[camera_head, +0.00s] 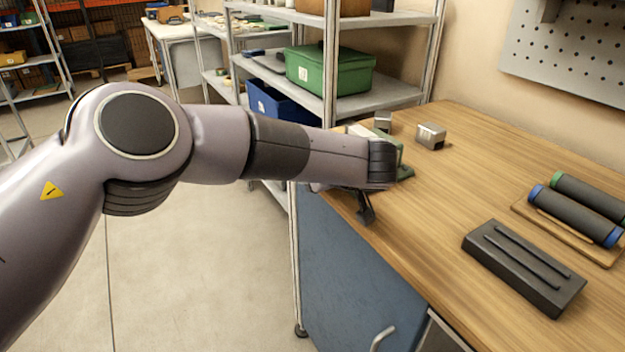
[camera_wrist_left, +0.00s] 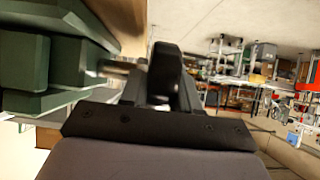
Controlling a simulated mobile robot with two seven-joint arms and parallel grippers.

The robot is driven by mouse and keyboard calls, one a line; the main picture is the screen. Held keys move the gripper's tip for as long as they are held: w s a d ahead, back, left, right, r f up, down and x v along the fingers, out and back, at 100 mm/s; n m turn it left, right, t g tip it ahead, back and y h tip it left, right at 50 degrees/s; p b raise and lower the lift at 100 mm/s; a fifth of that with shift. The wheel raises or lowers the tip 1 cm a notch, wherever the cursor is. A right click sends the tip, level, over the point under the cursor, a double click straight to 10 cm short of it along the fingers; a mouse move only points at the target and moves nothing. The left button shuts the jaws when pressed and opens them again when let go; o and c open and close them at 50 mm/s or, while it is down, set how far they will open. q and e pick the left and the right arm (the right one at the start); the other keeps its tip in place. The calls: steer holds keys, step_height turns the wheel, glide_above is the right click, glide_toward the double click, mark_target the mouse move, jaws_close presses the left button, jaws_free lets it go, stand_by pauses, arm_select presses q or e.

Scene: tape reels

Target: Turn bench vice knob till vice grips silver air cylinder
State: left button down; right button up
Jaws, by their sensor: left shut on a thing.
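The green bench vice (camera_head: 404,171) stands at the bench's left corner, largely hidden behind my left arm. In the left wrist view its green body (camera_wrist_left: 50,72) fills the left side. A short screw (camera_wrist_left: 115,66) runs from it towards my fingers. My left gripper (camera_wrist_left: 165,80), also seen in the head view (camera_head: 366,207), is at the vice's front, beyond the bench edge, and shut on what appears to be the vice knob, which its fingers hide. A small silver block (camera_head: 382,121) shows just behind the vice; I cannot tell whether this is the air cylinder or whether the jaws touch it.
Another silver block (camera_head: 431,136) stands on the wooden bench (camera_head: 460,190) behind the vice. A dark slotted block (camera_head: 523,268) and two dark rollers (camera_head: 580,208) on a wooden board lie to the right. A shelf with a green bin (camera_head: 328,70) stands behind.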

stand_by(0.3)
arm_select(q)
steer(key=c, duration=0.9)
jaws_free()
steer(key=shift+s+d, duration=0.1)
steer(key=shift+v, duration=3.45)
